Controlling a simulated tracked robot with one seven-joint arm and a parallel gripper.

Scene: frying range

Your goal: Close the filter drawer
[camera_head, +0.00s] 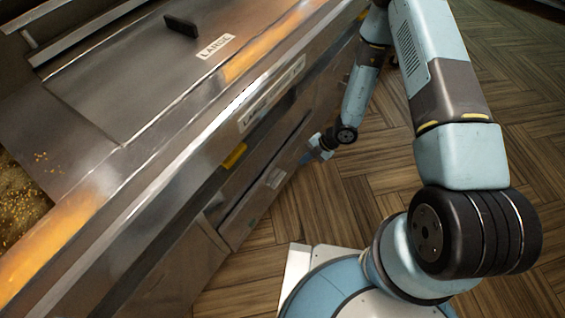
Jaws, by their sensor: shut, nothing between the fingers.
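The filter drawer (260,196) is a long metal front low on the side of the frying range, with a small pale label (274,178). Its near end stands out a little from the panel beside it, and a dark gap shows along its top. How far it is out is hard to tell. My gripper (308,157) is small in the view, at the far part of the drawer front. It is shut and empty. Whether it touches the front cannot be told. The inside of the drawer is hidden.
The range top has a metal lid (150,70) with a black handle (181,26) and a label reading LARGE. A yellow piece (235,156) shows under the range's front edge. Wooden floor (345,195) lies clear to the right. My arm and base fill the right side.

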